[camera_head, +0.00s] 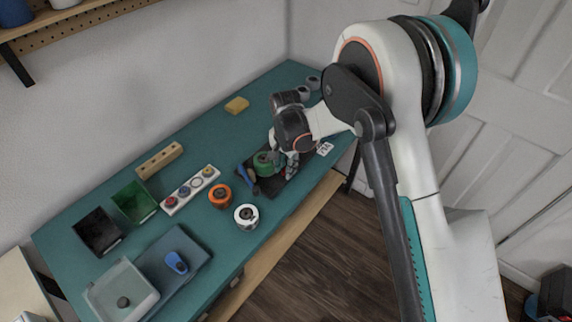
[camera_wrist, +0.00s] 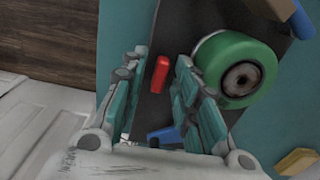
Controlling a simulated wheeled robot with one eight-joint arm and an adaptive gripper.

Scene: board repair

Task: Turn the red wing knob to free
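The red wing knob (camera_wrist: 159,73) stands on a dark board (camera_wrist: 170,25) in the wrist view. It lies between and just beyond my two fingertips. My gripper (camera_wrist: 161,62) is open, with a finger on each side of the knob and a visible gap to both; I cannot tell their exact depth. In the head view my gripper (camera_head: 288,162) is low over the dark board (camera_head: 277,188), and the knob cannot be made out there.
A green wheel-like roll (camera_wrist: 235,65) sits close beside my right finger. A blue part (camera_wrist: 163,136) lies on the board's near side. In the head view, an orange roll (camera_head: 220,196), a white roll (camera_head: 246,216) and a button strip (camera_head: 190,190) stand left on the teal table.

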